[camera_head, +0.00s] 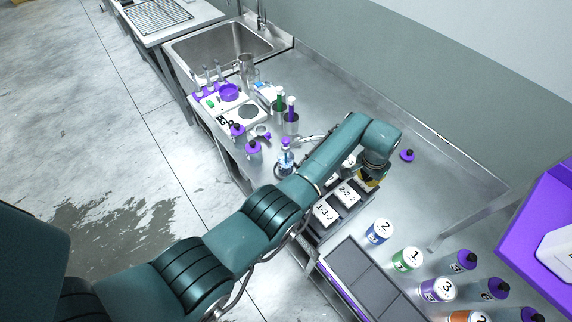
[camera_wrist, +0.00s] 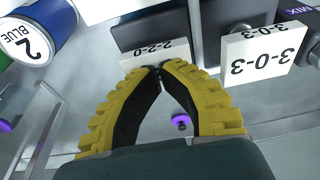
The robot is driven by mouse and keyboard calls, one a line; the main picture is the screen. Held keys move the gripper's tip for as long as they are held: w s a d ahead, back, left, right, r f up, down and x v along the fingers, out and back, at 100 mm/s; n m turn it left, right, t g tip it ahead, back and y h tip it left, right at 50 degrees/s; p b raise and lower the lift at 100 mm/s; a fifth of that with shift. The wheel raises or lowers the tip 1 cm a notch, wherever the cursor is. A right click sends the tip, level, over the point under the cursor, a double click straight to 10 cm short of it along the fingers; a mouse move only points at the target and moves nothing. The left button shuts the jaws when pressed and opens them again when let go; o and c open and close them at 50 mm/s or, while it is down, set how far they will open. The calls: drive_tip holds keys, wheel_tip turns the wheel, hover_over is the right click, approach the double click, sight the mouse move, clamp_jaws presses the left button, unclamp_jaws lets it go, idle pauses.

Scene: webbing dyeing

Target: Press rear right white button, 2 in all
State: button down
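White blocks with printed number codes stand in a dark rack. In the head view, one front white block (camera_head: 326,212) and another white block (camera_head: 348,193) behind it to the right show. In the wrist view, a white block (camera_wrist: 155,52) marked 2-2-0 and a white block (camera_wrist: 262,57) marked 3-0-3 show. My gripper (camera_wrist: 159,70) is shut and empty, its yellow fingertips together at the edge of the 2-2-0 block; I cannot tell whether they touch it. In the head view, my gripper (camera_head: 369,180) is over the rack's rear right, partly hidden by my wrist.
A blue-labelled can (camera_head: 380,231), a green-labelled can (camera_head: 407,259) and purple bottles stand at the lower right. A purple-and-black item (camera_head: 407,155) lies on the steel counter. Bottles and a scale (camera_head: 245,112) stand at the left, near the sink (camera_head: 225,48).

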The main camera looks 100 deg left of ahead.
drive_tip(key=shift+r+p, duration=2.05)
drive_tip(key=shift+r, duration=0.15)
drive_tip(key=shift+r, duration=0.1)
wheel_tip(320, 180, up, 6)
drive_tip(key=p, duration=0.5)
